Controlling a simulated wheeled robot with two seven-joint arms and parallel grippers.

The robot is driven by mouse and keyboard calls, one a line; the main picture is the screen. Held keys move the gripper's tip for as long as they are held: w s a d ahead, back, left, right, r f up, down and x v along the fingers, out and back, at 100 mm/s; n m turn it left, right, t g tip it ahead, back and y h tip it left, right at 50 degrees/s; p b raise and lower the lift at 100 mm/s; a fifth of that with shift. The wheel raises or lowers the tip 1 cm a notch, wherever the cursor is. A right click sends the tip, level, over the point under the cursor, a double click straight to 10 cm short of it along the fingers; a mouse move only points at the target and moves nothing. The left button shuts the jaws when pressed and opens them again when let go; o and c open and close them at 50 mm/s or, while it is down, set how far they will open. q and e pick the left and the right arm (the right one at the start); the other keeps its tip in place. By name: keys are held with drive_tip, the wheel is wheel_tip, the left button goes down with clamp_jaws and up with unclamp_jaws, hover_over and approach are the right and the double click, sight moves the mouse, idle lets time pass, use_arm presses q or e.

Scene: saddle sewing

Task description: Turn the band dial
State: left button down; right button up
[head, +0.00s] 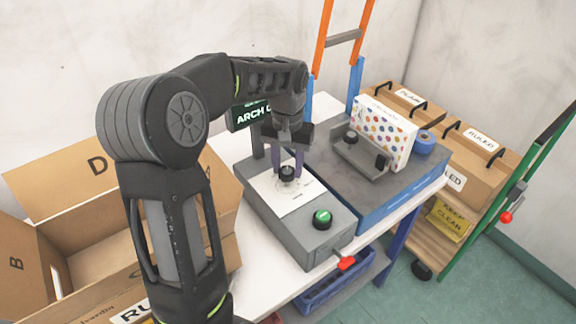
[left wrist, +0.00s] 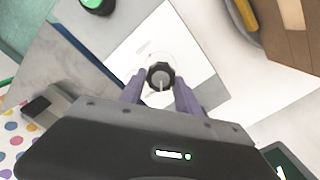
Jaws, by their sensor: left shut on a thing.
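The band dial (head: 287,173) is a black round knob on a white panel (head: 290,202) on top of a grey machine box (head: 262,206). In the left wrist view the dial (left wrist: 160,76) shows a grey cap with a pale pointer line, and a faint ring of marks surrounds it. My left gripper (head: 287,167) points down at the dial, one purple finger on each side, and is shut on it. In the left wrist view its fingers (left wrist: 160,92) reach to the knob's sides. My right gripper is in neither view.
A green button (head: 322,219) and a red lever (head: 346,263) are at the machine's front. A dotted box (head: 381,132) and blue tape roll (head: 424,142) stand at right. Behind is a dark sign (head: 250,114). Open cardboard boxes (head: 84,170) are at left.

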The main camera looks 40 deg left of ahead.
sight(287, 170)
use_arm(q)
drive_tip(key=n, duration=0.5)
drive_tip(key=shift+a, duration=0.1)
drive_tip(key=shift+n, duration=0.3)
drive_tip(key=c, duration=0.9)
unclamp_jaws()
drive_tip(key=shift+o, duration=0.2)
drive_tip(key=shift+r, duration=0.1)
drive_tip(key=shift+r+b, duration=0.3)
drive_tip(key=shift+r, duration=3.55)
